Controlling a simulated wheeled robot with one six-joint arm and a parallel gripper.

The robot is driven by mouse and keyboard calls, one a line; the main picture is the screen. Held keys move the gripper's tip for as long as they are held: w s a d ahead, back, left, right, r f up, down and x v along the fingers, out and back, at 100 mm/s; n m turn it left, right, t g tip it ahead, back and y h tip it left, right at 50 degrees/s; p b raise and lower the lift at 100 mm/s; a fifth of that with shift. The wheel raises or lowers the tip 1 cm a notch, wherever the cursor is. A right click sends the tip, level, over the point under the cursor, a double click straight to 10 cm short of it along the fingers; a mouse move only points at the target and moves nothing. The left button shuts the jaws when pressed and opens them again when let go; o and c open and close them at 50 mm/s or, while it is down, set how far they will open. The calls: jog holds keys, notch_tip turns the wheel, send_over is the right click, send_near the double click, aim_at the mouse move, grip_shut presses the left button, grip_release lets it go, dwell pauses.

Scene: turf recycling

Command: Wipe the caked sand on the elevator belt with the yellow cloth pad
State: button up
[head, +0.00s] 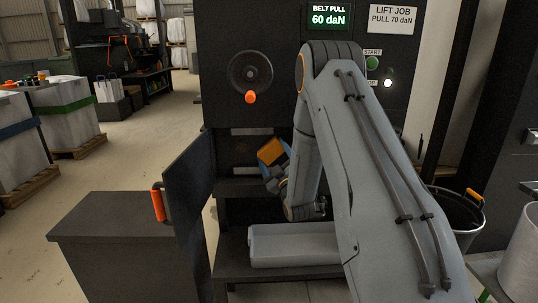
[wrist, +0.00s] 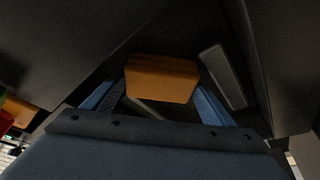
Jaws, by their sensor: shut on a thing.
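The yellow cloth pad (head: 271,151), orange-yellow in this light, is at the dark opening in the machine's front in the head view. My gripper (head: 275,166) is shut on it, largely hidden behind my arm. In the wrist view the pad (wrist: 162,78) sits between the two blue fingers of my gripper (wrist: 160,95). The elevator belt is hard to make out in the dark opening; pale strips (head: 252,131) cross it. A grey strip (wrist: 223,76) lies right of the pad in the wrist view. I cannot make out caked sand or whether the pad touches anything.
An open dark door (head: 188,210) with an orange handle (head: 158,202) stands left of the opening. A handwheel (head: 250,72) is above it. A display (head: 328,15) reads belt pull 60 daN; a sign (head: 393,18) says pull 70 daN.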

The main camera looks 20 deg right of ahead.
jog(key=shift+w+a+b, duration=0.15)
jog(key=shift+w+a, duration=0.4)
jog(key=shift+a, duration=1.15)
jog(key=shift+w+a+b, duration=0.2)
jog(key=shift+w+a, duration=0.3)
jog(key=shift+a, duration=1.15)
jog(key=shift+w+a+b, duration=0.15)
jog(key=shift+w+a, duration=0.4)
jog(key=shift+a, duration=1.15)
jog(key=shift+w+a+r+b, duration=0.15)
jog(key=shift+w+a, duration=0.2)
jog(key=shift+a, duration=0.45)
jog(key=shift+w+a+f+b, duration=0.15)
jog(key=shift+w+a, duration=0.15)
jog(key=shift+a, duration=0.45)
jog(key=shift+r, duration=0.1)
jog(key=shift+s+a, duration=0.1)
jog(key=shift+s+a+p, duration=0.25)
jog(key=shift+s+p, duration=0.15)
jog(key=shift+s, duration=0.25)
jog(key=shift+s+a+p, duration=0.3)
jog(key=shift+s+p, duration=0.1)
jog(key=shift+s, duration=0.65)
jog(key=shift+s+a+p, duration=0.25)
jog(key=shift+s+p, duration=0.15)
jog(key=shift+s, duration=0.65)
jog(key=s, duration=0.1)
jog(key=s+a+p, duration=0.1)
jog(key=s, duration=0.1)
